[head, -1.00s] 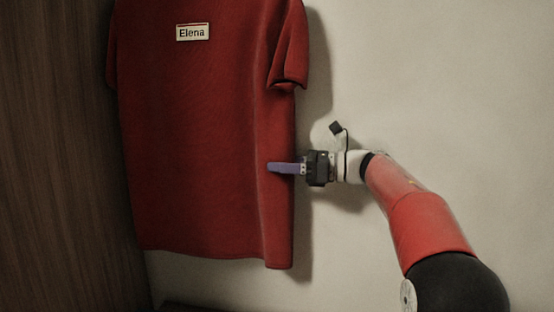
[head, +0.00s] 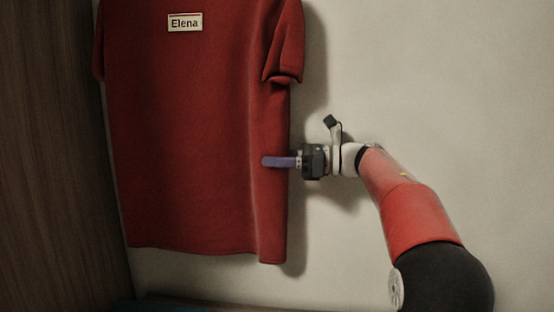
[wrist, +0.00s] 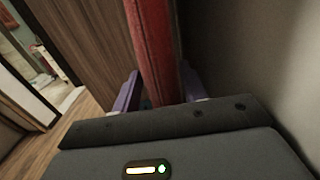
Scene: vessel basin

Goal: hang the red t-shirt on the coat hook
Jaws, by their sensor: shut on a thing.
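The red t-shirt (head: 190,140) hangs upright in front of the pale wall in the head view, with a name tag reading "Elena" (head: 185,22) on its chest. Its top runs out of the picture, so its collar and any hook are hidden. My gripper (head: 279,162) is at the shirt's right side edge, below the sleeve, with one purple finger across the front. In the wrist view, the red cloth (wrist: 153,50) stands edge-on between the two purple fingers (wrist: 158,92). My gripper is shut on the shirt.
A dark wooden panel (head: 50,160) stands close along the shirt's left side. The pale wall (head: 430,90) to the right is bare. A ledge or low surface (head: 230,301) shows at the bottom edge. The wrist view shows a doorway (wrist: 35,60) at left.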

